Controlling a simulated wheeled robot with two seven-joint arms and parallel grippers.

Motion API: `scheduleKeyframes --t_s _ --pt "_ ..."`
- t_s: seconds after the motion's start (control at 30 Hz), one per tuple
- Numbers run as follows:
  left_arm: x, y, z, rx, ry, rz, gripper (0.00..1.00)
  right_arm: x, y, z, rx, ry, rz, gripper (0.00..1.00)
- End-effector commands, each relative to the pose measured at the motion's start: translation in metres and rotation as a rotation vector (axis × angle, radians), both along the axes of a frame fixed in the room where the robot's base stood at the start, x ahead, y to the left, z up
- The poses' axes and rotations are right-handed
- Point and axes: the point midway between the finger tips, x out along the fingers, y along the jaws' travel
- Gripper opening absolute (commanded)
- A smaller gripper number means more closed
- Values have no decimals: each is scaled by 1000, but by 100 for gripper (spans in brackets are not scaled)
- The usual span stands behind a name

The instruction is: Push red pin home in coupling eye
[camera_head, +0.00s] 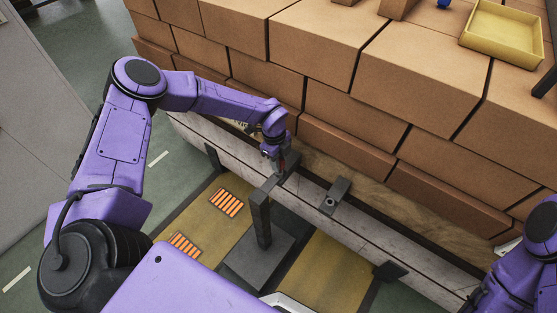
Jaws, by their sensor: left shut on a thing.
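My left gripper (276,166) points down at the edge of a pale flatbed, close to the far end of a dark grey coupling arm. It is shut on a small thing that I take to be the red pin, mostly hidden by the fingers. The dark grey coupling bar (262,214) rises from a dark base and reaches towards the flatbed. The eye at its far end is hidden or too small to make out, so I cannot tell how deep the pin sits. My right arm shows at the lower right, its gripper out of view.
A dark bracket with a hole (336,196) sits on the pale flatbed sill (390,240), right of the gripper. Stacked brown boxes (330,50) stand close behind. A yellow tray (500,32) and a blue ball (444,4) are on top. Orange-striped grates (226,204) mark the floor.

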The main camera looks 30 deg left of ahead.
Motion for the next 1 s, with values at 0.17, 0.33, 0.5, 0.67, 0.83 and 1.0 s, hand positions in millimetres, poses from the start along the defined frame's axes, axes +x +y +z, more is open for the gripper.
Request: scheduleKeyframes --t_s 0.17,0.33,0.5,0.67,0.83,1.0 --pt "0 0 -7 0 0 0 0 0 0 -6 0 0 0 43" --pt "0 0 -12 0 0 0 0 0 0 -11 0 0 0 43" --pt "0 0 -17 0 0 0 0 0 0 -15 0 0 0 43" --pt "0 0 -22 0 0 0 0 0 0 -20 0 0 0 43" --pt "0 0 -23 0 0 0 58 0 0 -20 0 0 0 43" --pt "0 0 -23 0 0 0 61 0 0 -20 0 0 0 43"
